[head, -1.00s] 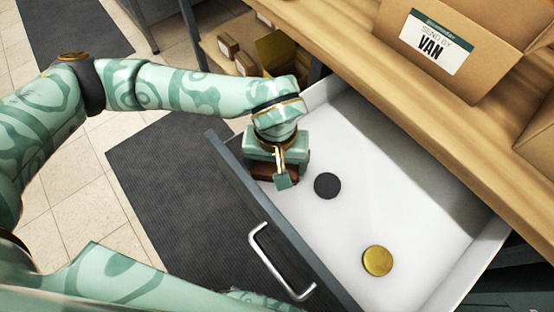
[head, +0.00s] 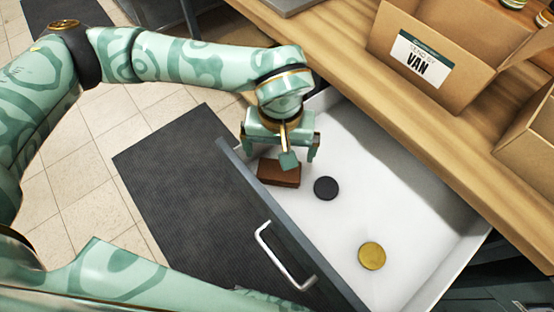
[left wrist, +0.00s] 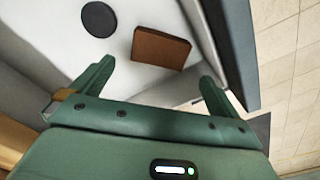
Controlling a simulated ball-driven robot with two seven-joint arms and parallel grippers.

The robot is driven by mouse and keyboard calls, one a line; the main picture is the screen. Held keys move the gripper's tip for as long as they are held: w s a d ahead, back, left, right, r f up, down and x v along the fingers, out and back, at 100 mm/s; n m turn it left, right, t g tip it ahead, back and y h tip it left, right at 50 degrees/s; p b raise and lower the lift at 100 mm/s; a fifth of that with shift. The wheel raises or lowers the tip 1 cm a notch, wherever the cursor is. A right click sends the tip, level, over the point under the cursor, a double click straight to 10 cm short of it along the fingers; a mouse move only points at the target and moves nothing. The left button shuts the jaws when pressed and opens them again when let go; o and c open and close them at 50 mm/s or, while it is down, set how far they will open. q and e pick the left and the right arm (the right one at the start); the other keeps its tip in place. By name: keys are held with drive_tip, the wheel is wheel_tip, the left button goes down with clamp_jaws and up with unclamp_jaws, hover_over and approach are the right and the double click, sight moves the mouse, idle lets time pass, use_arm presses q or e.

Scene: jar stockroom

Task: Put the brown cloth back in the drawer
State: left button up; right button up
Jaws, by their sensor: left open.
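The brown cloth (head: 279,173) is a folded block lying in the open drawer (head: 400,190), close to its front panel. In the left wrist view the cloth (left wrist: 160,48) lies beyond the fingertips and apart from them. My left gripper (head: 283,156) is open and empty above and just behind the cloth; its fingers also show in the left wrist view (left wrist: 155,82). The drawer is pulled out, with a white inside and a grey front (head: 285,225) with a metal handle (head: 281,258). My right gripper is not in view.
A black disc (head: 326,188) and a gold disc (head: 372,256) lie on the drawer floor. A wooden counter (head: 340,55) above the drawer bears a cardboard box labelled VAN (head: 440,60). A dark mat (head: 190,190) covers the floor before the drawer.

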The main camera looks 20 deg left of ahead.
use_arm(q)
drive_tip(key=shift+r+p, duration=0.5)
drive_tip(key=shift+r, duration=1.3)
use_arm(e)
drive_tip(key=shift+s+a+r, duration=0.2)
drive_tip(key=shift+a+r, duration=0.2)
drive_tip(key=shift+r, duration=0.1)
